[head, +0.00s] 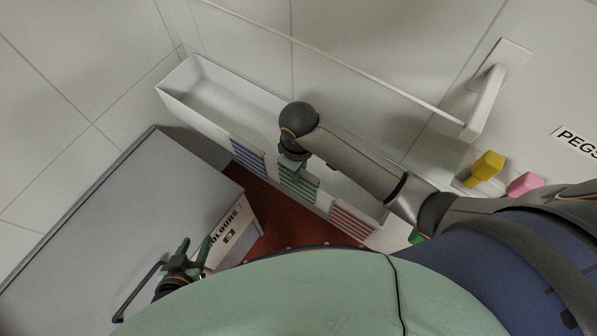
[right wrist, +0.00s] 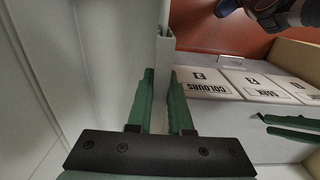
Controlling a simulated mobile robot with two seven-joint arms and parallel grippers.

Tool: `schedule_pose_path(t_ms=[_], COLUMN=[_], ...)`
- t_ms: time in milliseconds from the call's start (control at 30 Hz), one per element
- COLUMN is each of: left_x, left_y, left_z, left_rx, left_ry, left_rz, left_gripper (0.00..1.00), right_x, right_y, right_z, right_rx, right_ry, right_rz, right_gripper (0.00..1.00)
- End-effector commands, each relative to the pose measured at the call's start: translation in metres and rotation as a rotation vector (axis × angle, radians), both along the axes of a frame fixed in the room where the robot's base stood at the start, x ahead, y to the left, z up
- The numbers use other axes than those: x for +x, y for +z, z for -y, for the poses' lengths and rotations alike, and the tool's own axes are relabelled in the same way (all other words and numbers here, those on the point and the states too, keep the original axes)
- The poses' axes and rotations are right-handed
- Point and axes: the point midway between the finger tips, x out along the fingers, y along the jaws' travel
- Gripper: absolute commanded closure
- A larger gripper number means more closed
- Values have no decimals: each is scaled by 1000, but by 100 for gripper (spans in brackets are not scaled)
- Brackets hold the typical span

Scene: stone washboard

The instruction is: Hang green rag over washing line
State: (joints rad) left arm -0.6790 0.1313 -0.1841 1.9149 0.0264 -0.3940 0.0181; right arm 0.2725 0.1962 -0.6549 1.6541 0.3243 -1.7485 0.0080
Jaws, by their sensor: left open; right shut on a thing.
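The green striped rag (head: 299,184) hangs over the front wall of a long white trough, between a blue and a red striped rag. My right gripper (head: 292,160) points down at its top edge and is shut on it; the wrist hides part of the contact. In the right wrist view the green fingers (right wrist: 161,105) straddle the trough's wall; the rag is hard to tell from them there. The washing line (head: 350,67) is a pale cord running above the trough to a white wall bracket (head: 487,100). My left gripper (head: 196,252) is open and empty at lower left.
The blue striped rag (head: 247,156) and red striped rag (head: 352,219) hang on the trough (head: 190,98). Yellow (head: 487,167) and pink (head: 524,184) pegs are by the PEGS label. A grey cabinet (head: 110,215) with a COLOURS label stands left.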

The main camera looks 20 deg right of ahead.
Motion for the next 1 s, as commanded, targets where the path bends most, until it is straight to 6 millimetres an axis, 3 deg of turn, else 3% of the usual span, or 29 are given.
schedule_pose_path(t_ms=[1000], left_x=[0], left_y=[-1], left_z=[0], left_rx=[0], left_ry=[0], left_rz=[-1], left_gripper=[50], right_x=[1], right_y=[52], right_z=[0], right_rx=[0], right_ry=[-1], right_rz=[2], right_gripper=[100])
